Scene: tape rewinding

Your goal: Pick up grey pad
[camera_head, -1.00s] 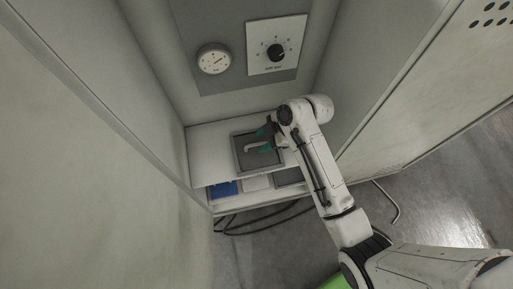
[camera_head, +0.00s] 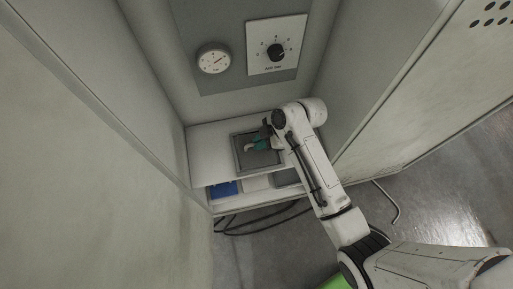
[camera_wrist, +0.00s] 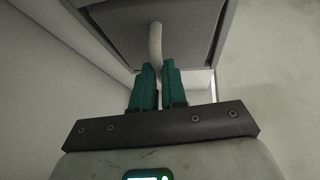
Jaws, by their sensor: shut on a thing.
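The grey pad (camera_head: 246,160) is a dark square with a lighter rim and a pale curved handle (camera_head: 248,148). It lies on the white upper shelf in the head view. In the wrist view the pad (camera_wrist: 185,35) is at the top centre, with its handle (camera_wrist: 155,42) running down between my fingers. My gripper (camera_wrist: 157,70) has teal fingers shut on the handle's near end. In the head view my gripper (camera_head: 261,145) is over the pad and hides part of the handle. I cannot tell whether the pad is clear of the shelf.
The white shelf (camera_head: 208,142) has free room left of the pad. Below it are a blue item (camera_head: 222,190), a pale item (camera_head: 256,184) and a grey one (camera_head: 287,178). Cabinet walls stand close on both sides. A gauge (camera_head: 214,58) and a dial (camera_head: 277,52) are behind.

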